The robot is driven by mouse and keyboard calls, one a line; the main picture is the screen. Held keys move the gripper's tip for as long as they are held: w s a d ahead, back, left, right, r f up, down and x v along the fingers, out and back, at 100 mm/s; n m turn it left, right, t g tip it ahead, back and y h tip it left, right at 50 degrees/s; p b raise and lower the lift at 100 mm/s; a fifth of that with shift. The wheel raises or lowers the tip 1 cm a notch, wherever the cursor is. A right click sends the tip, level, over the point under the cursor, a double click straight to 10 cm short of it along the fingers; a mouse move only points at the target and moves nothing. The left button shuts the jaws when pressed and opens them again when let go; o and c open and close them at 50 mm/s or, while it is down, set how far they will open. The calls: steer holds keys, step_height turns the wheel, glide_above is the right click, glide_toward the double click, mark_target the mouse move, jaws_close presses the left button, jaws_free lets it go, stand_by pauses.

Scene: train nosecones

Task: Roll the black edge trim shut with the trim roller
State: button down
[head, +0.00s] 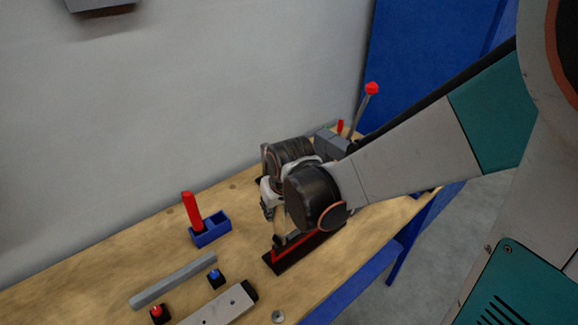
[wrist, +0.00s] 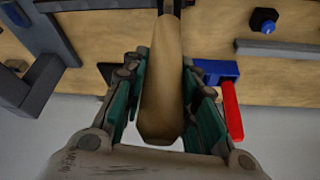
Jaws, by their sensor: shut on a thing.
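My gripper (wrist: 162,80) is shut on the tan tapered handle of the trim roller (wrist: 160,95) in the wrist view. A dark shaft shows at the far end of the handle, at the top edge; the roller's wheel is out of sight. In the head view my gripper (head: 270,207) is low over the bench, and a bit of the tan handle (head: 279,222) shows below it. A black strip with a red line along it (head: 288,256), seemingly the edge trim, lies below and right of the gripper. My arm hides part of it, and I cannot tell whether the roller touches it.
A blue holder (head: 212,234) with a red-handled tool (head: 192,210) stands left of my gripper. A grey bar (head: 173,281), a blue button (head: 215,278), a red button (head: 159,313) and a pale bar (head: 220,306) lie nearer. A red-knobbed lever (head: 371,89) stands behind my arm.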

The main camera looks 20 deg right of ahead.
steer(key=shift+s+a, duration=0.2)
steer(key=shift+r, duration=0.1)
steer(key=shift+r+p, duration=1.95)
steer(key=shift+r, duration=0.5)
